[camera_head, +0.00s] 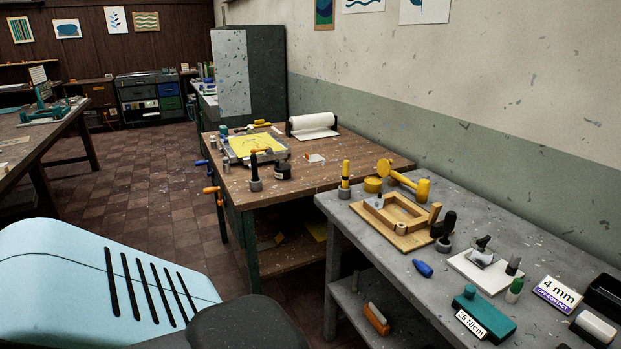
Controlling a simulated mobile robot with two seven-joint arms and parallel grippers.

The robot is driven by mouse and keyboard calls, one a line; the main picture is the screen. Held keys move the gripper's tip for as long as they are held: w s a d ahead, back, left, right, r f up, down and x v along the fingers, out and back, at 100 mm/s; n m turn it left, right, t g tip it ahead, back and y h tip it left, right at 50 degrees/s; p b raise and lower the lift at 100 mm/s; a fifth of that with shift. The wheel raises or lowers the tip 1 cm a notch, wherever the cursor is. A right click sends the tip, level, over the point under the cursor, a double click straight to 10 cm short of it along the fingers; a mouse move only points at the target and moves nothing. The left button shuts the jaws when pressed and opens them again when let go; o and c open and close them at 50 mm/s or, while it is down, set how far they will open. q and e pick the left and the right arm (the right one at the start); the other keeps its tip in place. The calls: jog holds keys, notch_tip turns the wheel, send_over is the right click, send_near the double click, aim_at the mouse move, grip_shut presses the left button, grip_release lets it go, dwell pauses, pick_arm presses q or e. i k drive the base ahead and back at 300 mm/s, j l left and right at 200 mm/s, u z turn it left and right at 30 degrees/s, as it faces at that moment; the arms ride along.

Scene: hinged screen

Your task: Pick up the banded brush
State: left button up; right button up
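I cannot tell with certainty which item is the banded brush. A yellow-and-black handled tool (345,174) stands upright in a small round holder near the left end of the grey table (465,215). A dark-handled tool (254,168) stands in a similar holder at the front of the wooden workbench (330,180). An orange piece with a pale strip (377,319) lies on the shelf under the grey table. Neither of my grippers is in view.
The grey table holds a wooden frame (395,219), a yellow mallet (405,182), a blue bottle-like item (422,268), a white board (485,272) and a teal block (482,317). The workbench holds a paper roll (312,124). Tiled floor (165,190) is open left of the workbench.

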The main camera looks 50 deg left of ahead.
aim_at(344, 185)
jog(key=u, duration=1.5)
jog(key=z, duration=2.75)
jog(key=u, duration=2.7)
